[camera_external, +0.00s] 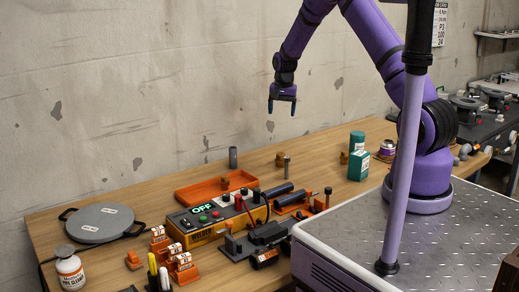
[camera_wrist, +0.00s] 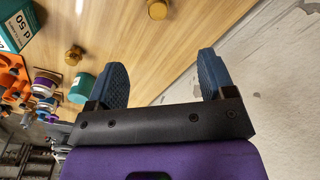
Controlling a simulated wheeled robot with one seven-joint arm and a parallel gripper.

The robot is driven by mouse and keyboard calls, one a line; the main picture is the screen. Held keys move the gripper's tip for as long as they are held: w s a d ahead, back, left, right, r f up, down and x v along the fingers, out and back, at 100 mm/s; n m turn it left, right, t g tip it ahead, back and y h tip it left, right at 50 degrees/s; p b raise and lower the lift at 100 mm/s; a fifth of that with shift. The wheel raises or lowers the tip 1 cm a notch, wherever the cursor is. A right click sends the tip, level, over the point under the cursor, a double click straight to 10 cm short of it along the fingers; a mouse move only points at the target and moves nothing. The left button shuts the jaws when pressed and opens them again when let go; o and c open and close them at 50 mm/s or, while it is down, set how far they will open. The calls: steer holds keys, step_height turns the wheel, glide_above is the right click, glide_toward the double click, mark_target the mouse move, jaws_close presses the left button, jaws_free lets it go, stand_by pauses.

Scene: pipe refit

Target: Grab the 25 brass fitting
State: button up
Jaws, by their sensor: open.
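My gripper (camera_external: 282,105) hangs above the back of the wooden table, fingers pointing down, open and empty. In the wrist view, its two blue-grey fingers (camera_wrist: 162,68) are spread wide with nothing between them. One small brass fitting (camera_external: 280,159) stands on the table below it, beside a grey pipe piece. Another brass-coloured piece (camera_external: 343,158) stands farther right, near the green containers. A third (camera_external: 225,183) shows at the orange tray. The wrist view shows one brass piece (camera_wrist: 157,9) at the top edge and another (camera_wrist: 74,55) at left. I cannot read a 25 on any.
The orange tray (camera_external: 190,197), welder box (camera_external: 206,223) and orange holders (camera_external: 183,267) crowd the front. A round grey plate (camera_external: 101,223) lies left. A green box (camera_external: 358,165) and green cylinder (camera_external: 357,139) stand right. The wall (camera_external: 130,100) rises behind the table.

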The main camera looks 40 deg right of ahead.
steer(key=m, duration=0.1)
glide_above(281, 154)
steer(key=shift+g, duration=0.4)
steer(key=f, duration=1)
steer(key=shift+w+d+f, duration=0.2)
steer(key=shift+w+f, duration=0.15)
steer(key=shift+w, duration=0.05)
step_height(281, 154, down, 6)
steer(key=shift+r, duration=0.25)
steer(key=shift+s+a+f, duration=0.1)
steer(key=shift+s+f, duration=0.05)
steer(key=shift+f, duration=1.2)
steer(key=shift+s+a+f, duration=0.1)
steer(key=shift+f, duration=1.2)
steer(key=c, duration=1.1)
